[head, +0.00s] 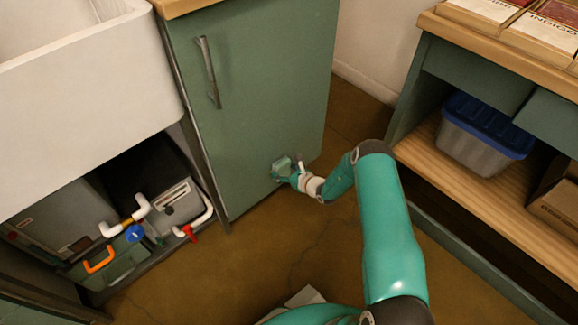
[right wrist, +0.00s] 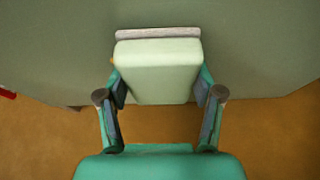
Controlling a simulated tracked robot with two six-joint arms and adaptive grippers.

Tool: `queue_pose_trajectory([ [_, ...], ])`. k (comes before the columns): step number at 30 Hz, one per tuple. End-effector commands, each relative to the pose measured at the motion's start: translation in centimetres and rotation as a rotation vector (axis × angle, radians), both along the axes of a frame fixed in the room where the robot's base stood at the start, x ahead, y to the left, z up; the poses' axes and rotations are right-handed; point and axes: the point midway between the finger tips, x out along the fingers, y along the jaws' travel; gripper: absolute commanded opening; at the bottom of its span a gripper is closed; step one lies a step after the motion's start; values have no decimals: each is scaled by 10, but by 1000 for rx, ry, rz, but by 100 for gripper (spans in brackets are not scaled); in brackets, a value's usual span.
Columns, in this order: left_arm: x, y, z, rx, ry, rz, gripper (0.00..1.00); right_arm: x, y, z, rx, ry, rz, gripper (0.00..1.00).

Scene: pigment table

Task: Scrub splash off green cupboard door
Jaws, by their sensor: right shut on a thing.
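The green cupboard door (head: 250,95) with its upright metal handle (head: 207,72) is closed, right of the white sink. My right gripper (head: 285,173) is at the lower right part of the door. It is shut on a pale green scrubber (right wrist: 158,65) with a grey pad (right wrist: 172,33) along its far edge. In the right wrist view the fingers hold the block from both sides, and the pad appears against the door's surface (right wrist: 60,50). I see no clear splash on the door; the gripper and scrubber hide part of it. My left gripper is not in view.
The white sink (head: 80,95) stands at the left, with pipes (head: 140,212) and boxes under it. A wooden shelf (head: 440,160) at the right holds a grey bin with a blue lid (head: 485,130). The brown floor (head: 300,235) before the door is mostly clear.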

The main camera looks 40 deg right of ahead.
Motion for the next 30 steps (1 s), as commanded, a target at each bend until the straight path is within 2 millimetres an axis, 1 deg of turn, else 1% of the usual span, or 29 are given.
queue_pose_trajectory([
  [1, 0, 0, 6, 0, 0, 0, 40, 0, 9, 3, 3, 0, 7, 38],
  [6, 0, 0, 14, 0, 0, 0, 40, -2, 23, 2, 4, 1, 9, 38],
  [14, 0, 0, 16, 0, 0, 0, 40, -3, 31, -1, 3, 2, 7, 38],
  [17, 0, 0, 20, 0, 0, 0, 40, -3, 36, 0, 3, 3, 8, 38],
  [25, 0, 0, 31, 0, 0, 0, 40, -3, 60, 0, 5, 3, 9, 38],
  [30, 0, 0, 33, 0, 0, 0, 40, -3, 68, 0, 3, 2, 10, 38],
])
